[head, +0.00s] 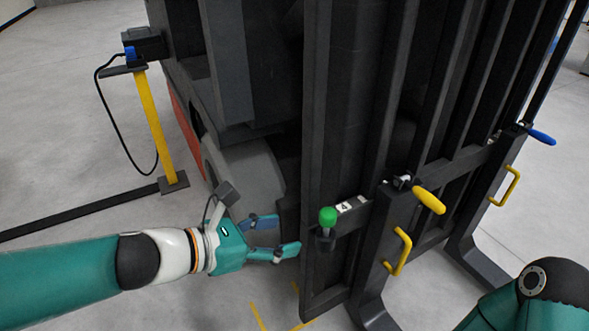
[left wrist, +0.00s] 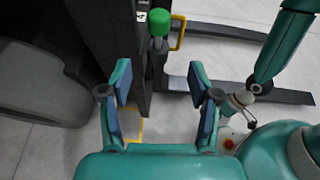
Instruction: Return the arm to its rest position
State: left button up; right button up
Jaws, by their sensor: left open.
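My left gripper (head: 284,233) reaches in from the left in the head view. Its two fingers are spread and nothing is between them. It also shows open in the left wrist view (left wrist: 160,88). A green knob (head: 328,216) sits on the dark frame just right of its fingertips, and they look apart from it. The knob also shows in the left wrist view (left wrist: 159,21), beyond the fingers. My right arm shows at the bottom right of the head view, but its gripper is out of that view.
A dark rack (head: 340,120) stands close to the left gripper. It carries a yellow-handled lever (head: 428,200), yellow pull handles (head: 398,252) and a blue handle (head: 541,137). A yellow post (head: 158,125) with a cable stands at the left. Floor around the left arm is clear.

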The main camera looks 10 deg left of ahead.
pick_arm(q)
jog(key=shift+a, duration=0.1)
notch_tip(320, 180, down, 12)
jog(key=r+g+p, duration=0.1)
jog(key=g, duration=0.2)
jog(key=s+a+f+m+g+y+p, duration=0.1)
jog(key=s+f+m+g+y, duration=0.1)
jog(key=s+f+m, duration=0.55)
jog(key=s+a+f+m+g+y, duration=0.25)
jog(key=s+f+m, duration=0.2)
jog(key=f, duration=0.65)
jog(key=s+a+f+m+g+y+p, duration=0.1)
jog(key=s+f+m+g+y, duration=0.15)
jog(key=s+f+m, duration=0.4)
jog(key=w+r+m+t+p, duration=0.1)
jog(key=w+r+m+p, duration=0.1)
jog(key=r+p, duration=1.5)
jog(key=w+r+m+p, duration=0.2)
jog(key=r+m+p, duration=0.1)
jog(key=r+p, duration=1.5)
jog(key=p, duration=0.2)
jog(key=shift+w+d+r+t+h+p, duration=0.15)
jog(key=shift+w+d+t+h+p, duration=0.15)
jog(key=shift+w+t+p, duration=0.1)
jog(key=shift+m, duration=0.25)
